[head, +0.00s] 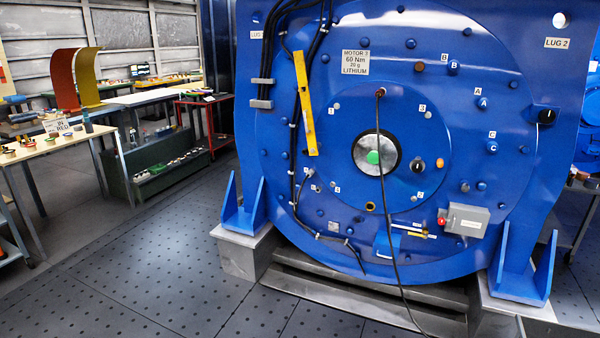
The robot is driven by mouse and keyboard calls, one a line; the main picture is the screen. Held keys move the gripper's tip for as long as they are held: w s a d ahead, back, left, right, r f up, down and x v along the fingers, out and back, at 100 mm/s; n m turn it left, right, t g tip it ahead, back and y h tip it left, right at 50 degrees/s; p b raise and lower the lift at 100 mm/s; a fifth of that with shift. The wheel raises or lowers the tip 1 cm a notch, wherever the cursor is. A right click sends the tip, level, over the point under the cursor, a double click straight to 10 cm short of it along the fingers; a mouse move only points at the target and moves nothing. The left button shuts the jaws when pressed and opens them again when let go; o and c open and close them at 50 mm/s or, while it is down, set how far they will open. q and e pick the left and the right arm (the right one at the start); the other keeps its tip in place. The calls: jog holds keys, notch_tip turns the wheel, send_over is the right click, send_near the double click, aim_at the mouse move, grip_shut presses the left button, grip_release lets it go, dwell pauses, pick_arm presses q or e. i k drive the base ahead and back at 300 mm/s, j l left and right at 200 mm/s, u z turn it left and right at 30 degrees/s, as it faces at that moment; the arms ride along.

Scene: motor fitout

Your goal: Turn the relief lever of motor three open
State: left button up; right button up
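Motor three (300,215) is the large blue round machine, with a plate (356,62) reading "MOTOR 3, 60 Nm, 20 g, LITHIUM". A small yellow lever-like part (414,234) lies roughly level at the lower right of its face, between a blue bracket (385,246) and a grey box (465,221) with a red knob. I cannot tell for sure whether it is the relief lever, or its setting. A long yellow bar (305,103) stands slightly tilted at the upper left of the face. Neither of my grippers is in view.
A black cable (385,225) hangs from the face to the floor. Grey plinths (240,252) and blue feet (523,270) stand out at the motor's base. A table (50,142) with small parts and a red cart (210,125) stand left. The dark floor (150,270) at front left is clear.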

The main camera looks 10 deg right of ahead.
aim_at(425, 235)
jog(key=i+l+z, duration=0.15)
jog(key=i+z, duration=0.55)
jog(key=i, duration=0.2)
